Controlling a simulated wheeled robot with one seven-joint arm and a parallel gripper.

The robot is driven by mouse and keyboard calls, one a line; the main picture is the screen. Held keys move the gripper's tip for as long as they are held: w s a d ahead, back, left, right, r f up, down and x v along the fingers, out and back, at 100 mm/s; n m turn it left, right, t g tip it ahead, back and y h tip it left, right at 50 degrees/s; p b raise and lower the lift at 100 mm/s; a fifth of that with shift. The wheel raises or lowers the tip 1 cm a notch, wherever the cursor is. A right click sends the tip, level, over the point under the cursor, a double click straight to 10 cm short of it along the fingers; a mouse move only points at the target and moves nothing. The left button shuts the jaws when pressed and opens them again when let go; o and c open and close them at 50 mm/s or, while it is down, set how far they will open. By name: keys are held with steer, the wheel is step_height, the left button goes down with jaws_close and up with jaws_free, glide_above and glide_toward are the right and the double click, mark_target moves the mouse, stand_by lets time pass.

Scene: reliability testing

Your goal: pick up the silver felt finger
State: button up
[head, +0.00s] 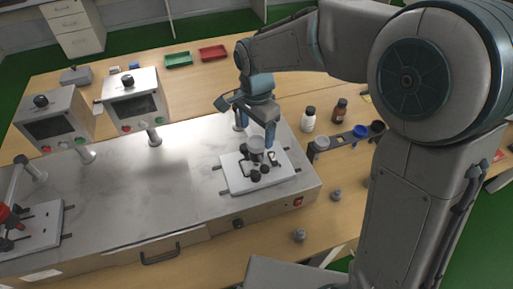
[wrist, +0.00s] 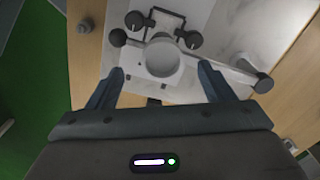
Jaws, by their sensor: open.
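A silver-grey round cylinder (head: 256,143), which looks like the silver felt finger, stands upright in a dark fixture on the white plate (head: 236,181). In the wrist view its pale round top (wrist: 161,58) lies between and slightly beyond my fingertips. My gripper (head: 256,134) points down over the plate. Its jaws are open, with one finger on each side of the cylinder and visible gaps in the wrist view (wrist: 161,70). I cannot tell how far the tips are above or beside it. The cylinder's lower part is hidden.
Dark knobs (wrist: 134,20) crowd the fixture. A rack (head: 342,138) with a blue cup (head: 360,131) stands right, near a white bottle (head: 308,120) and a brown bottle (head: 339,110). Small grey pieces (head: 300,235) lie on the table.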

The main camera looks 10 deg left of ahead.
mark_target(256, 144)
steer(key=f, duration=0.2)
steer(key=f+p, duration=0.1)
steer(key=f, duration=0.1)
steer(key=shift+w+a+f, duration=0.1)
steer(key=shift+w+f, duration=0.1)
steer(key=shift+f, duration=0.2)
steer(key=c, duration=1.1)
step_height(256, 144, up, 10)
steer(key=shift+r+b, duration=0.1)
steer(key=shift+b, duration=0.55)
